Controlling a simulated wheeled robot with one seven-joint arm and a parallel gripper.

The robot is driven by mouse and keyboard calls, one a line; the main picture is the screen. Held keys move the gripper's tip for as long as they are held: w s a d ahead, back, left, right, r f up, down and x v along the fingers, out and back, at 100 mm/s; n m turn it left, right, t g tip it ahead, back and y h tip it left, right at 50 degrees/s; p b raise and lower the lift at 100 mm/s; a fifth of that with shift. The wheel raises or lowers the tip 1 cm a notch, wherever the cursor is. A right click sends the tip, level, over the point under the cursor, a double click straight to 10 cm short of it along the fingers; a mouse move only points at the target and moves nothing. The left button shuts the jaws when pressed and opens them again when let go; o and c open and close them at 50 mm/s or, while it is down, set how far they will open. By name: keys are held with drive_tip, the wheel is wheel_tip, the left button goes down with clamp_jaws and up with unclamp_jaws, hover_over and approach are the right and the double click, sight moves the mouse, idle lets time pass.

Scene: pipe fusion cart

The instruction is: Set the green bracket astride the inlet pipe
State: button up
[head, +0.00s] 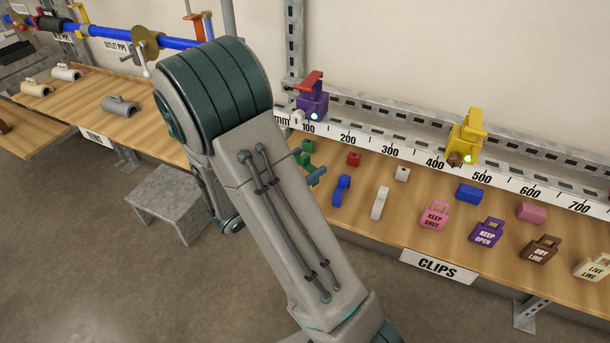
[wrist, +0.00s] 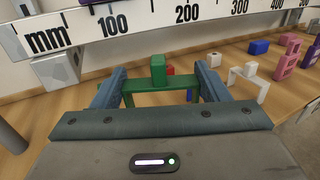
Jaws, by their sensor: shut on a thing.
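The green bracket (wrist: 158,70) is between the two blue-grey fingers of my gripper (wrist: 161,88) in the wrist view. It has a crossbar with a block on top. My gripper is shut on it, at or just above the clips shelf; I cannot tell whether it touches the wood. In the head view the bracket (head: 307,148) shows partly behind my arm. Another pipe sign (head: 65,38) is partly hidden, so I cannot tell which part is the inlet pipe.
The clips shelf (head: 395,235) holds a blue clip (head: 341,190), a white clip (head: 380,203), small blocks and labelled tags. A numbered rail (head: 390,155) with purple (head: 312,103) and yellow (head: 466,138) valves stands behind. A grey step (head: 175,208) is on the floor at left.

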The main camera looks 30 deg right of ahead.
sight(305, 161)
drive_tip(key=w+d+f, duration=0.2)
drive_tip(key=w, duration=0.1)
drive_tip(key=shift+w+f, duration=0.1)
drive_tip(key=shift+f, duration=0.15)
drive_tip(key=shift+f+b, duration=0.5)
drive_tip(key=shift+f, duration=1.4)
